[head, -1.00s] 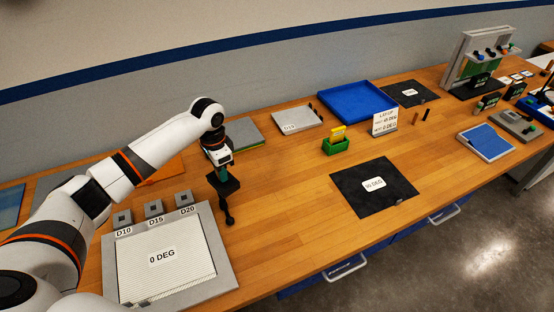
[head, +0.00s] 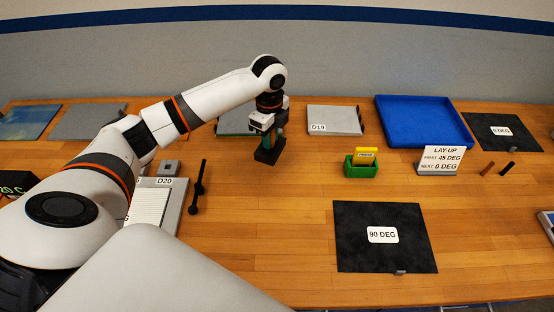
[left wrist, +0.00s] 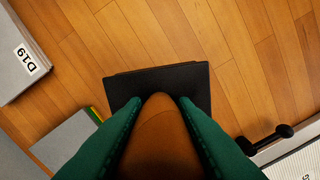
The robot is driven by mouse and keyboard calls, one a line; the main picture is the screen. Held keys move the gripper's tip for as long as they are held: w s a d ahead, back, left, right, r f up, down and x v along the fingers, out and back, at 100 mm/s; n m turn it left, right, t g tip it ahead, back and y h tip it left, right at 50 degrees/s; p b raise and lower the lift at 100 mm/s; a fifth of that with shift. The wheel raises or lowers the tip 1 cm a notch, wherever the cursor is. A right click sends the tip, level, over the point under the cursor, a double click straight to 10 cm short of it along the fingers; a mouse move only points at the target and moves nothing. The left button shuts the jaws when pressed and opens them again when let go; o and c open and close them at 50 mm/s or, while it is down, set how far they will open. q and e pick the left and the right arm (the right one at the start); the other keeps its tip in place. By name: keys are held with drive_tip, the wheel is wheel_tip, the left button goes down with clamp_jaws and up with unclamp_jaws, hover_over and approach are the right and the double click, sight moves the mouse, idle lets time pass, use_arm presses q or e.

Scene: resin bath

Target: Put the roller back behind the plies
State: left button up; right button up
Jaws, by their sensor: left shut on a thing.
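My left gripper (head: 267,132) is shut on a tool with a brown handle and a wide black end (head: 268,155), seemingly the roller. In the left wrist view the brown handle (left wrist: 160,135) is between the green fingers, with the black end (left wrist: 190,80) beyond them over bare wood. I cannot tell whether it touches the table. A black ply labelled 90 DEG (head: 383,255) lies at front right of it. Another black labelled ply (head: 490,124) lies at the far right. My right gripper is out of view.
A black rod with knobs (head: 197,190) is beside the grey plate. A D19 plate (head: 340,112), a blue tray (head: 440,140), a green box (head: 362,171) and a LAY-UP sign (head: 440,160) stand behind. Bare wood (head: 270,230) lies left of the 90 DEG ply.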

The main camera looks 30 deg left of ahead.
use_arm(q)
drive_tip(key=f, duration=0.3)
drive_tip(key=shift+s+a+f+p, duration=0.2)
drive_tip(key=shift+f+p, duration=0.1)
drive_tip(key=shift+p, duration=0.05)
wheel_tip(320, 180, down, 3)
drive_tip(key=shift+w+d+f+p, duration=0.1)
drive_tip(key=shift+d+f+p, duration=0.05)
drive_tip(key=shift+p, duration=0.25)
drive_tip(key=shift+f, duration=0.35)
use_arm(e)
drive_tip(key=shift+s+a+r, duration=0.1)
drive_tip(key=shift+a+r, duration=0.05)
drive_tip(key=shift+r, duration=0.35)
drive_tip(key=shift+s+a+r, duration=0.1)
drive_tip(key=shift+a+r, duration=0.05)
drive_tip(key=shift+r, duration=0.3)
use_arm(q)
drive_tip(key=shift+f, duration=0.1)
drive_tip(key=o, duration=0.9)
drive_tip(key=shift+o, duration=0.3)
wheel_tip(320, 180, up, 12)
drive_tip(key=shift+r+b, duration=0.15)
drive_tip(key=shift+b, duration=0.9)
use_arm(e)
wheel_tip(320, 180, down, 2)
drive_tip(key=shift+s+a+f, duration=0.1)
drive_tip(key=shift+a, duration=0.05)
